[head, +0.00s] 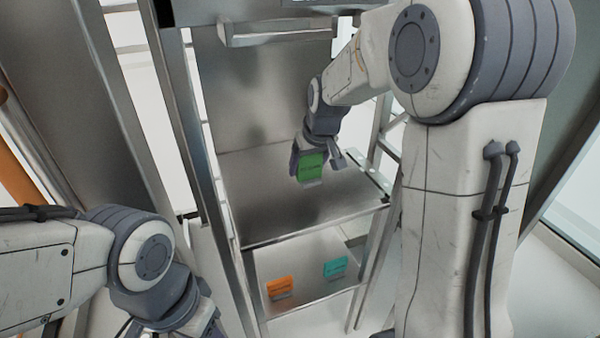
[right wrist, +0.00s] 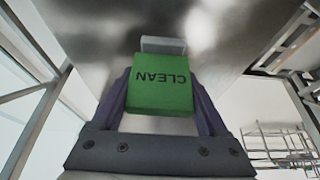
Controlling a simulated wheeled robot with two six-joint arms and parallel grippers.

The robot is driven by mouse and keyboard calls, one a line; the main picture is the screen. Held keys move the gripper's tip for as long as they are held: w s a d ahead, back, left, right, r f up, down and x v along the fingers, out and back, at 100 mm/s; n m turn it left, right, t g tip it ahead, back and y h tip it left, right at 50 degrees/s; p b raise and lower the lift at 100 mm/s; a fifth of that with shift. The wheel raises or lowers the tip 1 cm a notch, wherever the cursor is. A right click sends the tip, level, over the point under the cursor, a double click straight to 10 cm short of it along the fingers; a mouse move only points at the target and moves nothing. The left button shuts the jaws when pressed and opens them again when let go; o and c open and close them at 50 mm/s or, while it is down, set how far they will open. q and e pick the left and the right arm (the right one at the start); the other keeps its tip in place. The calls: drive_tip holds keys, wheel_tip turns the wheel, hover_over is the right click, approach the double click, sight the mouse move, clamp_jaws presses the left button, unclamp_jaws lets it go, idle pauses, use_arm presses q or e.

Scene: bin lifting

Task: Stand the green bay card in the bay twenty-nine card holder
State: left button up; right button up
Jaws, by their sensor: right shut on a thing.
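The green bay card (head: 311,167) is upright, held between the fingers of my right gripper (head: 316,160). In the right wrist view the card (right wrist: 160,88) reads CLEAN, upside down, with a finger of the gripper (right wrist: 163,100) at each side. A small pale grey card holder (head: 313,183) shows at the card's lower edge, over the steel shelf. In the right wrist view the holder (right wrist: 163,45) lies just beyond the card's edge. I cannot tell whether the card sits in the holder or just above it.
The steel shelf (head: 270,215) is otherwise bare, with posts at both sides. On the lower shelf stand an orange card (head: 279,286) and a teal card (head: 336,267), apart from each other. A steel back panel rises behind the upper shelf.

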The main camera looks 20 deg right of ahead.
drive_tip(key=w+f, duration=0.2)
drive_tip(key=w, duration=0.1)
drive_tip(key=w+f, duration=0.1)
drive_tip(key=shift+w, duration=0.35)
drive_tip(key=shift+f, duration=1.9)
drive_tip(key=shift+f, duration=0.15)
drive_tip(key=o, duration=1.3)
